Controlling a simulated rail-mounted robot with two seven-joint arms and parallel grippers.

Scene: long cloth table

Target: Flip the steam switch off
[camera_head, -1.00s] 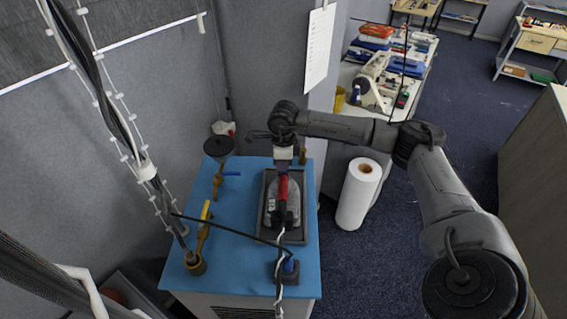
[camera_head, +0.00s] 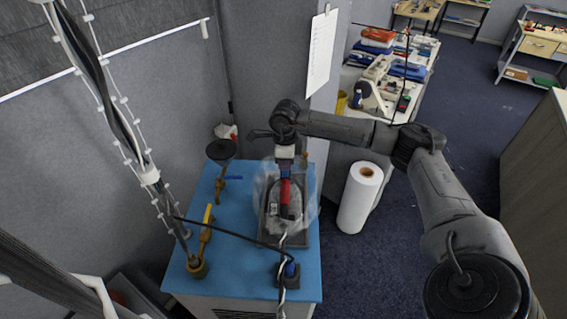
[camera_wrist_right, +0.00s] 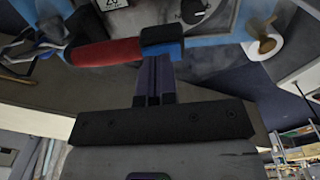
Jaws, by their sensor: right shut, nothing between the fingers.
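The iron (camera_head: 285,213) with a red handle (camera_head: 284,190) sits on a dark tray (camera_head: 269,232) on the blue table. A pale, see-through haze of steam surrounds it. My right gripper (camera_head: 285,172) is over the handle's far end, fingers pointing down. In the right wrist view the red handle (camera_wrist_right: 105,52) ends in a black and blue part (camera_wrist_right: 162,42). My shut, empty fingers (camera_wrist_right: 156,68) are right at that part; I cannot tell whether they touch. I cannot make out the steam switch clearly. My left gripper is not in view.
On the blue table (camera_head: 236,262), brass valves with a yellow lever (camera_head: 208,214) and a blue lever (camera_head: 233,177) stand left of the iron. A cable crosses in front. A white roll (camera_head: 359,197) stands on the floor to the right.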

